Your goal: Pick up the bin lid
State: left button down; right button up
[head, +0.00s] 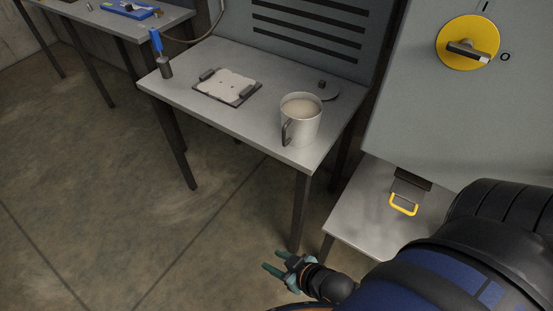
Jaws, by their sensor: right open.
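A round flat grey lid with a small dark knob (322,89) lies on the grey table (235,125), near its right back edge. It is probably the bin lid. A white mug-shaped bin (303,126) with a dark handle and pale contents stands open in front of it and hides part of the lid's left side. My right gripper (274,260) is open and empty, low over the floor in front of the table, well apart from the lid. My left gripper is out of view.
A dark-framed plate (227,87) and a blue-handled tool (160,52) are on the table. A lower table at right bears a yellow-handled item (403,205). A cabinet with a yellow rotary switch (467,43) stands behind it. The floor at left is clear.

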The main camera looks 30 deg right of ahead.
aim_at(324, 89)
jog(key=z, duration=1.45)
jog(key=i+j, duration=0.15)
jog(key=j, duration=0.25)
jog(key=i+j+z, duration=0.1)
jog(key=j, duration=0.3)
jog(key=i+j, duration=0.25)
jog(key=j, duration=0.15)
jog(key=i+j+z, duration=0.1)
jog(key=j, duration=0.3)
jog(key=i+j, duration=0.15)
jog(key=j, duration=0.25)
jog(key=i+j+z, duration=0.1)
jog(key=j, duration=0.3)
